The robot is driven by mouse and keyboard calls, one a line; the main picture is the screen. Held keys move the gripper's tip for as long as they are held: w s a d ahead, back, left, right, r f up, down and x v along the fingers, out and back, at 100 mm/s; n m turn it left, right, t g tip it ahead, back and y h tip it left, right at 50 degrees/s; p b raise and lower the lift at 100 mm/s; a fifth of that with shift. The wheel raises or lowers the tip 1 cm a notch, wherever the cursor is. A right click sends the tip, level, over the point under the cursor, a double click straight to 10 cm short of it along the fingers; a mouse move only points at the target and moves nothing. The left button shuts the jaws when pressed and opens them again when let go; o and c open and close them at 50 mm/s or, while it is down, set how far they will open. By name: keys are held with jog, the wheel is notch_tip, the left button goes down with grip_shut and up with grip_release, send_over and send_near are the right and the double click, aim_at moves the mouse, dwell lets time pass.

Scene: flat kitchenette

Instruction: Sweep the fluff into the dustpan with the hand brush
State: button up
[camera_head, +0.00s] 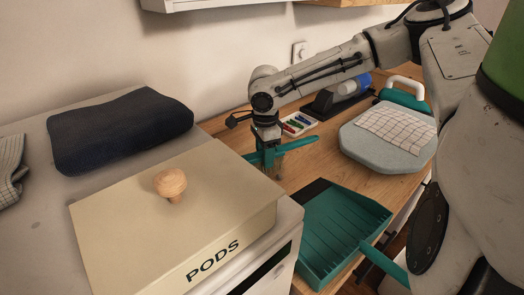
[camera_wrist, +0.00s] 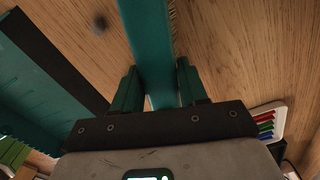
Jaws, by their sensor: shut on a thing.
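The teal hand brush (camera_head: 298,144) is in my gripper (camera_head: 266,150), low over the wooden counter. In the wrist view the brush (camera_wrist: 150,55) runs between the two fingers of my gripper (camera_wrist: 157,88), with a little tan bristle at its upper right. I cannot tell whether the bristles touch the wood. The teal dustpan (camera_head: 338,228) lies on the counter nearer the viewer, its black lip toward the back left. The dustpan (camera_wrist: 28,85) also shows at the left of the wrist view. A small dark fluff ball (camera_wrist: 100,24) lies on bare wood between dustpan lip and brush; I cannot make it out in the head view.
A cream PODS box (camera_head: 170,215) with a wooden knob stands close left of my gripper. A dark folded towel (camera_head: 120,128) lies behind it. A small tray of coloured pieces (camera_head: 299,124) sits behind the brush.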

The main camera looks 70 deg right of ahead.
jog(key=shift+s+a+p, duration=0.2)
jog(key=shift+s+a, duration=0.85)
jog(key=shift+s, duration=0.4)
jog(key=shift+s+a+p, duration=0.2)
jog(key=shift+s+a, duration=0.85)
jog(key=shift+s, duration=0.35)
jog(key=shift+s+a+p, duration=0.2)
jog(key=shift+s+a, duration=0.85)
jog(key=shift+s, duration=0.4)
jog(key=shift+s+a+r, duration=0.1)
jog(key=shift+s+a, duration=0.65)
jog(key=shift+s, duration=0.25)
jog(key=shift+s+a+r, duration=0.1)
jog(key=shift+s+a, duration=0.6)
jog(key=shift+s, duration=0.25)
jog(key=shift+s+a, duration=0.75)
jog(key=shift+s, duration=0.25)
jog(key=shift+s+r+p, duration=0.1)
jog(key=shift+r+p, duration=0.05)
jog(key=shift+p, duration=0.4)
jog(key=shift+s+a+p, duration=0.1)
jog(key=shift+s+p, duration=0.05)
jog(key=shift+p, duration=0.3)
jog(key=shift+s+a+p, duration=0.1)
jog(key=shift+s+p, duration=0.15)
jog(key=shift+p, duration=0.45)
jog(key=shift+s+a+r+p, duration=0.1)
jog(key=shift+s+a+p, duration=0.35)
jog(key=shift+p, duration=1.1)
jog(key=shift+s+a, duration=0.1)
